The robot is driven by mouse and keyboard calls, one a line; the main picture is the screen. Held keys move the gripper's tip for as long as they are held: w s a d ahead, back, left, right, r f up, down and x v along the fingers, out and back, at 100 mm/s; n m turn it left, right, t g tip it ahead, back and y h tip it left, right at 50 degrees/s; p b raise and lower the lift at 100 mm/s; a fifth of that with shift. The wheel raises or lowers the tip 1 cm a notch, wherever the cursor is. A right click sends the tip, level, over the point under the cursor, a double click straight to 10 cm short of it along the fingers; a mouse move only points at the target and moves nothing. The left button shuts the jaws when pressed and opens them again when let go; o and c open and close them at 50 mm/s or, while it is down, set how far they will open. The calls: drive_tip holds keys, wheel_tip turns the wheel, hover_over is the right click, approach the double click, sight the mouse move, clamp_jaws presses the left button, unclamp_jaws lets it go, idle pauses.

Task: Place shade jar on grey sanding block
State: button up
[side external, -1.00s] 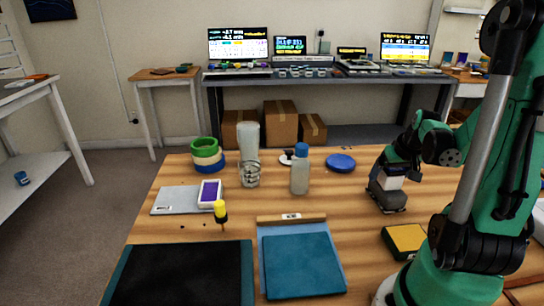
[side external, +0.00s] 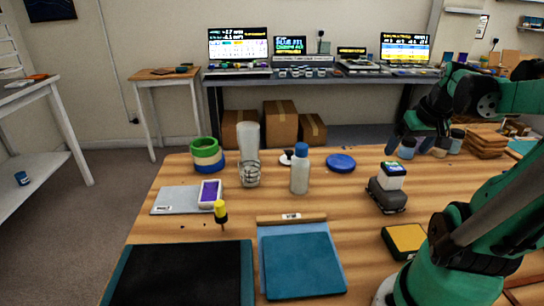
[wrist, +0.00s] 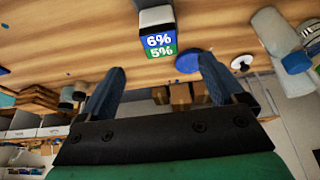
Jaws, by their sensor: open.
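In the wrist view the jar (wrist: 157,36) shows a blue and green label reading 6% and 5%. My gripper (side external: 420,142) is raised behind and to the right of the jar, apart from it. In the wrist view my gripper (wrist: 162,68) has its two blue fingers spread wide with nothing between them.
A yellow-topped block (side external: 406,240) lies in front of the sanding block. A blue disc (side external: 341,163) and a blue-capped bottle (side external: 300,173) stand to the left. Small jars (side external: 457,140) and stacked wooden pieces (side external: 487,144) are at the right back.

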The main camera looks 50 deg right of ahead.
drive_tip(key=w+a+n+t+y, duration=0.1)
drive_tip(key=w+a+n, duration=0.3)
drive_tip(key=a, duration=0.8)
drive_tip(key=w+a+n+t+y, duration=0.2)
drive_tip(key=w+a+n, duration=0.3)
drive_tip(key=w+a, duration=0.4)
drive_tip(key=a+t, duration=0.1)
drive_tip(key=a, duration=0.2)
drive_tip(key=shift+f, duration=0.25)
